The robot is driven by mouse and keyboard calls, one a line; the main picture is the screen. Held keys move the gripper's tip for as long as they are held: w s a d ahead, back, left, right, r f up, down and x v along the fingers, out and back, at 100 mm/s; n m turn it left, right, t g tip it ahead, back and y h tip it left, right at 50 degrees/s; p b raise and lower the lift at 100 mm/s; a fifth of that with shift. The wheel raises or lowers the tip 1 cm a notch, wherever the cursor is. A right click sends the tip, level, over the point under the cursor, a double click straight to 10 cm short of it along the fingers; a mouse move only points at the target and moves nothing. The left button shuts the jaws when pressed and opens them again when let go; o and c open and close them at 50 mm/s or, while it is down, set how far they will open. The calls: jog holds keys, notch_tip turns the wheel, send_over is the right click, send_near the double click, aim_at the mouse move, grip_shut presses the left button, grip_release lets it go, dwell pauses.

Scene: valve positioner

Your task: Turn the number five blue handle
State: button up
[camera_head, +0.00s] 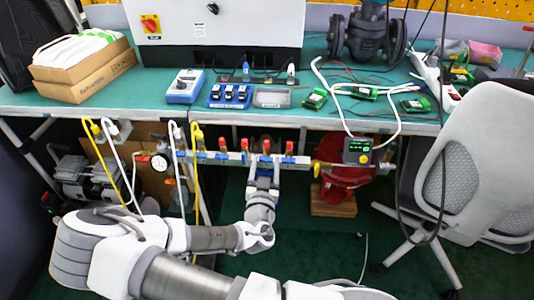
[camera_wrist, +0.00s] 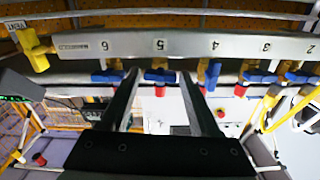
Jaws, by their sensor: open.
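The number five blue handle (camera_wrist: 160,76) is under the upside-down label 5 on a grey manifold bar (camera_wrist: 130,45) in the wrist view. My gripper (camera_wrist: 160,82) is open, with one finger on either side of this handle in the picture. Contact cannot be made out. In the head view my gripper (camera_head: 264,166) is at the manifold bar (camera_head: 232,157), below a red-capped valve (camera_head: 266,146). The blue handle itself is mostly hidden there.
The number six blue handle (camera_wrist: 107,76) is close to my left finger, and number four (camera_wrist: 210,75) is close to the right. A yellow handle (camera_wrist: 32,50) is at the bar's end. The table (camera_head: 175,110) overhangs behind; a chair (camera_head: 478,155) stands right.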

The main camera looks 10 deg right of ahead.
aim_at(266, 157)
jog(key=x, duration=0.5)
grip_shut()
jog(key=shift+n+b, duration=0.3)
jog(key=shift+n, duration=0.3)
grip_release()
jog(key=shift+s+a, duration=0.1)
jog(key=shift+s, duration=0.05)
